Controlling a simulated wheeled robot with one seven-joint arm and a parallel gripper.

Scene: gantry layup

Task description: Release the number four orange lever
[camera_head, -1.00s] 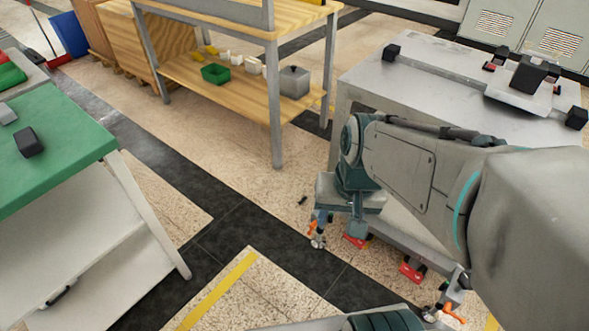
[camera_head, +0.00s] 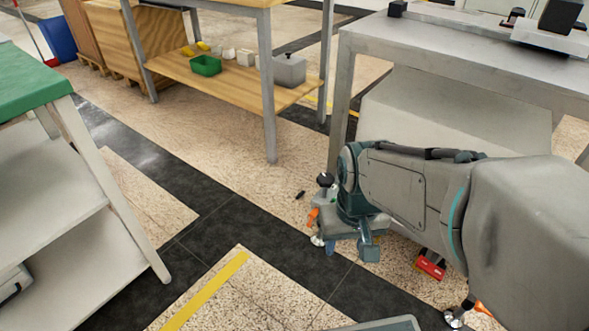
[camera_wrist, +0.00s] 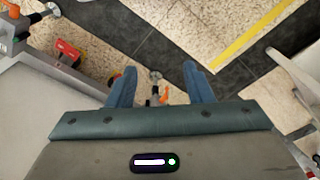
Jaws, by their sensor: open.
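An orange lever (camera_head: 312,216) shows at a caster by the near left foot of the grey metal table, just left of my gripper (camera_head: 349,248) in the head view. In the wrist view an orange lever (camera_wrist: 164,94) and its caster (camera_wrist: 155,77) lie between and beyond the two blue fingers of my gripper (camera_wrist: 159,68). The fingers are spread, with nothing held, and the hand body hides part of the lever. Another orange lever (camera_head: 482,308) is at the lower right of the head view, and one shows at the wrist view's top left (camera_wrist: 14,10). No lever number is readable.
A green-topped table (camera_head: 30,78) is at left and a wooden bench (camera_head: 190,72) behind. The dark floor strip between is mostly clear.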

